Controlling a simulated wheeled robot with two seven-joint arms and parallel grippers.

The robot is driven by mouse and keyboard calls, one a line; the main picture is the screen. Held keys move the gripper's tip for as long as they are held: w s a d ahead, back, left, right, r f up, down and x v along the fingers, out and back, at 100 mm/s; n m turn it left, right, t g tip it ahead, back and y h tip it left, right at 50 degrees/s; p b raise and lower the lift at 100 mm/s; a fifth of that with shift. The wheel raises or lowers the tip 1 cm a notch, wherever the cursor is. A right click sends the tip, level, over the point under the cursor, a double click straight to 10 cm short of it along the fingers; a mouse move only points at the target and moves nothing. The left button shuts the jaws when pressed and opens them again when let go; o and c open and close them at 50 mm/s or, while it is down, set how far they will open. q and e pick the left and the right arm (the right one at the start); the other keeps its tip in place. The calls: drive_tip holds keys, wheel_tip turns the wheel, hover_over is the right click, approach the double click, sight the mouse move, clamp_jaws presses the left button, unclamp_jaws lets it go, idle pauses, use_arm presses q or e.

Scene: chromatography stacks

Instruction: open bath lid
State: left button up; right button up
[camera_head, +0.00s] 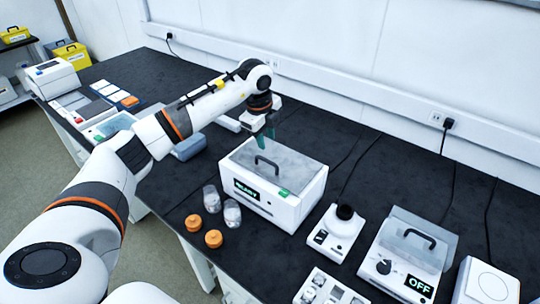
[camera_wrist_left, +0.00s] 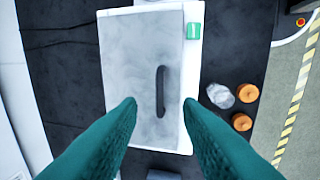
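A white box-shaped bath (camera_head: 285,213) with a lit display stands on the dark bench. Its grey lid (camera_head: 290,158) lies shut on top and carries a black bar handle (camera_head: 268,162). My left gripper (camera_head: 267,140) is above the lid near the handle, with its green fingers apart and nothing between them. In the left wrist view the two fingertips (camera_wrist_left: 160,104) stand on either side of the handle (camera_wrist_left: 161,91) in the picture; the gap in height is hard to tell. The lid (camera_wrist_left: 140,65) fills the middle of that view. My right gripper is not in view.
Two clear jars (camera_head: 232,213) and two orange caps (camera_head: 213,239) stand left of the bath. A wall with sockets runs behind; bench behind the bath is mostly clear.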

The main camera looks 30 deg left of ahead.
sight(271, 162)
use_arm(q)
drive_tip(key=f, duration=0.3)
drive_tip(key=w+f+p, duration=0.1)
drive_tip(key=f, duration=0.2)
drive_tip(key=w+f+p, duration=0.1)
drive_tip(key=f, duration=0.2)
drive_tip(key=shift+d+f, duration=0.1)
drive_tip(key=shift+s, duration=0.1)
drive_tip(key=shift+c, duration=0.5)
clamp_jaws()
